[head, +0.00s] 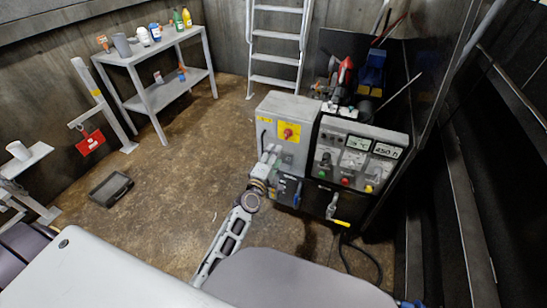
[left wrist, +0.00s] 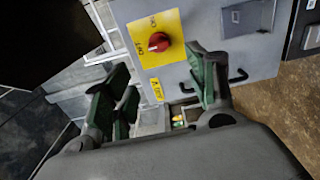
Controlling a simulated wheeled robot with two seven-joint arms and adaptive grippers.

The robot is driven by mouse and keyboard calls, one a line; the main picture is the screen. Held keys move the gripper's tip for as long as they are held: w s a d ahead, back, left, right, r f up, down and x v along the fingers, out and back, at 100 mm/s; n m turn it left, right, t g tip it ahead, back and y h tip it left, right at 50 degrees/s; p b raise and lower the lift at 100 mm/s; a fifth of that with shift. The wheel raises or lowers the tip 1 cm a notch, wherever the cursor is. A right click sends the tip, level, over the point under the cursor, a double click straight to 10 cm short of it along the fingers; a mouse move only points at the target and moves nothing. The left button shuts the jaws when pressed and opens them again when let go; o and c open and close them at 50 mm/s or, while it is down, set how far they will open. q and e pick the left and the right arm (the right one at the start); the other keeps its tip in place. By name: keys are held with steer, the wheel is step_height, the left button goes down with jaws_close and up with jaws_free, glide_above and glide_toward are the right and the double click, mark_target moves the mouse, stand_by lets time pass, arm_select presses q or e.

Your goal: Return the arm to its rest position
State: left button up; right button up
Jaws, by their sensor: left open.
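My left arm (head: 233,230) reaches up from the bottom of the head view to the front of the grey cabinet (head: 282,112). My left gripper (head: 268,160) is in front of that cabinet, below its red rotary switch (head: 288,133). In the left wrist view my left gripper (left wrist: 162,80) has its two green-padded fingers spread apart with nothing between them. Beyond them are the red switch (left wrist: 158,42) on its yellow plate and the grey cabinet front (left wrist: 207,22). I cannot tell whether a finger touches the cabinet. My right gripper is not in view.
A control panel (head: 350,160) with gauges, buttons and a yellow-handled lever adjoins the cabinet on the right. A shelf table (head: 150,52) with bottles stands at the back left. A ladder (head: 277,60) stands behind. A dark tray (head: 110,188) lies on the otherwise open floor to the left.

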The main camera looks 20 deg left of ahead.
arm_select(q)
steer(key=shift+s, duration=0.1)
stand_by(0.7)
